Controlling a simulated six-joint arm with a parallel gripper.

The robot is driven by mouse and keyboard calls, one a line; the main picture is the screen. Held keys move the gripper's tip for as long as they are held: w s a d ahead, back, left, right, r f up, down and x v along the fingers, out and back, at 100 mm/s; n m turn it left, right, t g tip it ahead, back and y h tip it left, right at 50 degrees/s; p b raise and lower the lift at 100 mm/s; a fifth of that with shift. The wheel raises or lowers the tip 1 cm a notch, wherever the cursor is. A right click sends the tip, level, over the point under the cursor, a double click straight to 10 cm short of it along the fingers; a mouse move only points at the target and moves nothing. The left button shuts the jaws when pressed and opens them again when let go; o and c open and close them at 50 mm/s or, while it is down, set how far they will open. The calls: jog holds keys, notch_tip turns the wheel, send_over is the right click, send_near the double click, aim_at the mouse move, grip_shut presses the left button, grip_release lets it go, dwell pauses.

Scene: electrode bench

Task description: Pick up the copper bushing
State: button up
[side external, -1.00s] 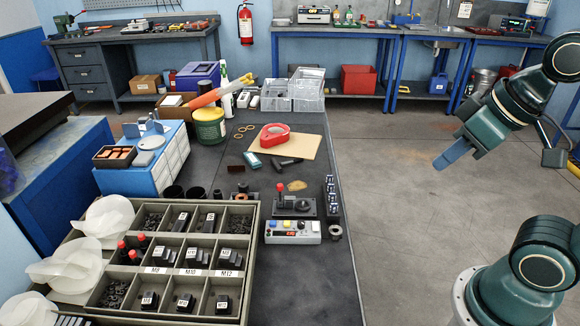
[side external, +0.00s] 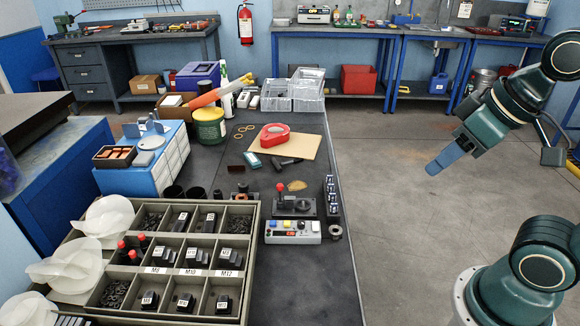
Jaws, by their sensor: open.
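I cannot clearly make out the copper bushing. A small dark piece with a coppery part (side external: 241,192) stands on the workbench (side external: 290,275) behind the sorting tray, and it is too small to name surely. A grey metal ring (side external: 335,232) lies near the bench's right edge. My gripper (side external: 434,168) has blue fingers and hangs over the floor right of the bench, tilted down and left. It is open, touches nothing and is well apart from everything on the bench.
A compartment tray (side external: 257,240) with dark parts fills the front left. A control box (side external: 293,232), a joystick unit (side external: 292,207) and a row of small blue-marked parts (side external: 330,195) stand near the right edge. A red tape dispenser (side external: 274,136) sits farther back. The front right bench is clear.

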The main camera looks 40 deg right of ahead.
jog(key=w+a+r+m+g, duration=0.2)
jog(key=w+m, duration=0.1)
jog(key=w, duration=2.2)
jog(key=w+a+f+m+h, duration=0.1)
jog(key=w+a+f, duration=0.3)
jog(key=w+f, duration=0.6)
jog(key=w+a+f+m+g, duration=0.1)
jog(key=w+a+f+m, duration=0.1)
jog(key=w+f, duration=0.8)
jog(key=shift+a+f+m+h, duration=0.4)
jog(key=shift+a+f, duration=0.45)
jog(key=shift+f, duration=0.1)
jog(key=shift+f, duration=0.1)
jog(key=shift+x, duration=4.25)
jog(key=shift+w, duration=0.1)
